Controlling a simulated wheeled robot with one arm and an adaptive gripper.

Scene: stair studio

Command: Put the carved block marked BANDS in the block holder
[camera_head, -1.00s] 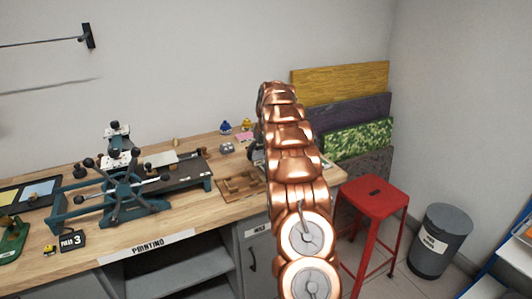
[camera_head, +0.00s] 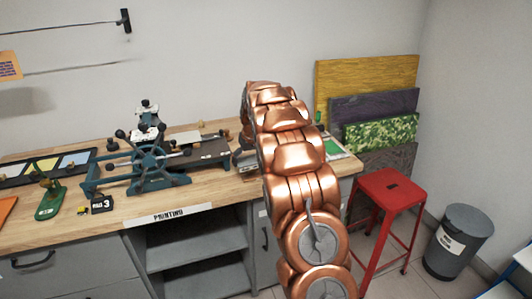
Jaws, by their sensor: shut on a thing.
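My copper arm rises through the middle of the view and bends over at its top. Only a small grey part of my gripper (camera_head: 243,157) shows at the arm's left edge, just above the bench (camera_head: 215,188). Its fingertips and whatever is between them are hidden behind the arm. No block marked BANDS can be made out. No block holder shows now; the arm covers that part of the bench.
A teal press (camera_head: 155,165) stands left of my arm, with a "PULL 3" sign (camera_head: 102,202) and a green tool (camera_head: 50,203) at the front left. A red stool (camera_head: 391,190) and grey bin (camera_head: 457,240) stand right. Coloured boards (camera_head: 366,80) lean behind.

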